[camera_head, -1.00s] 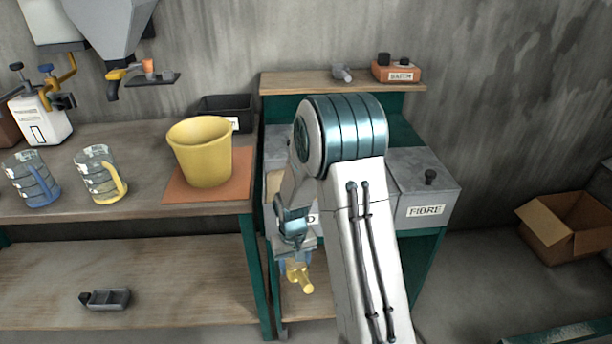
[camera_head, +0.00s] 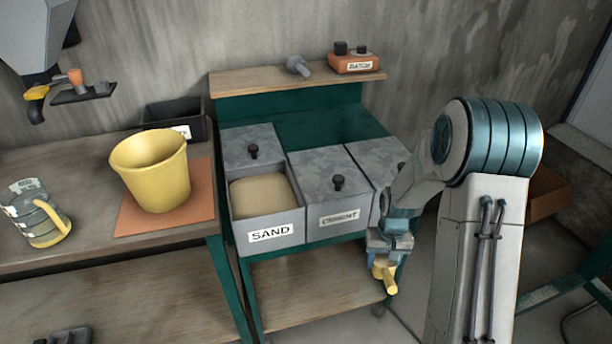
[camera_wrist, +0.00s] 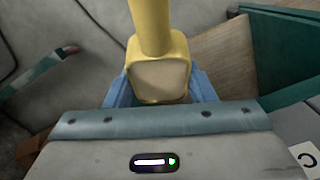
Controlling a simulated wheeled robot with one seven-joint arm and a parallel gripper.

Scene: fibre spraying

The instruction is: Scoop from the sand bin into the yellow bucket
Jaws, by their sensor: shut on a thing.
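The sand bin (camera_head: 288,226), labelled SAND, is open at the front, and pale sand (camera_head: 262,196) fills much of it. A grey lid with a black knob (camera_head: 251,144) lies behind the opening. The yellow bucket (camera_head: 153,178) stands upright on an orange mat (camera_head: 198,212) on the bench to the left; its inside bottom is hidden. My gripper (camera_head: 388,248) is to the right of the sand bin, in front of the bin row. It is shut on a yellow tool (camera_head: 385,274), whose yellow body also shows between the blue fingers (camera_wrist: 158,75) in the wrist view.
The cement bin (camera_head: 330,222) is lidded, with a knob, beside the sand bin; a third bin (camera_head: 372,158) is partly behind my arm. A black crate (camera_head: 172,128) and a measuring jug (camera_head: 38,218) stand on the bench. A shelf (camera_head: 240,84) is behind the bins.

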